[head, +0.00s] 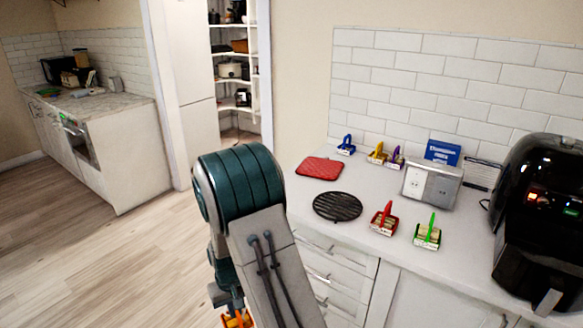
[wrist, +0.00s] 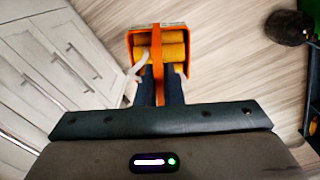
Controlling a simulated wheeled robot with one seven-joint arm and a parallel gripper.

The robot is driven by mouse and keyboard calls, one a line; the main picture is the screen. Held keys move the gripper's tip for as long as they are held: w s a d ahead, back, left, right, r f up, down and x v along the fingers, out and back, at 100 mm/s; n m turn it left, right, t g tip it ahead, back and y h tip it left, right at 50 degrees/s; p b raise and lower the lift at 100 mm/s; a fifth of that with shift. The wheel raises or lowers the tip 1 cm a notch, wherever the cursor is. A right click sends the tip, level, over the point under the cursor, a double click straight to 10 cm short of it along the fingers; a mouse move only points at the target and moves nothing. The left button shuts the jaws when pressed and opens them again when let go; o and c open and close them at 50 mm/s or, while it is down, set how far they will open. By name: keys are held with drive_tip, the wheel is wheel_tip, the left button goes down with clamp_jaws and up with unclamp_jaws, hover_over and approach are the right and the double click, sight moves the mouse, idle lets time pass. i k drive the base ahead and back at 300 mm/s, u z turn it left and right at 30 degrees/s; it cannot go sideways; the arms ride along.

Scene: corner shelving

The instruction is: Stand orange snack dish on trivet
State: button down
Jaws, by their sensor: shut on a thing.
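The orange snack dish (wrist: 178,42) has a tall handle and holds yellow-orange rolls. In the wrist view my gripper (wrist: 159,88) is shut on its handle, with a dark finger on each side. In the head view the dish (head: 238,319) shows at the bottom edge, low over the floor in front of the counter, partly hidden by my arm. The trivet (head: 338,206) is a black round slatted grid, lying bare on the counter near its front edge, right of my arm. My gripper is well apart from it.
A red pot holder (head: 319,168) lies behind the trivet. A red dish (head: 384,219) and a green dish (head: 428,233) stand right of it. A toaster (head: 431,185) and a black air fryer (head: 542,220) stand farther right. Drawers (wrist: 58,55) are left in the wrist view.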

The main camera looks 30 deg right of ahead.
sight(384, 223)
drive_tip(key=u, duration=0.95)
drive_tip(key=i, duration=1.1)
drive_tip(key=z, duration=3.45)
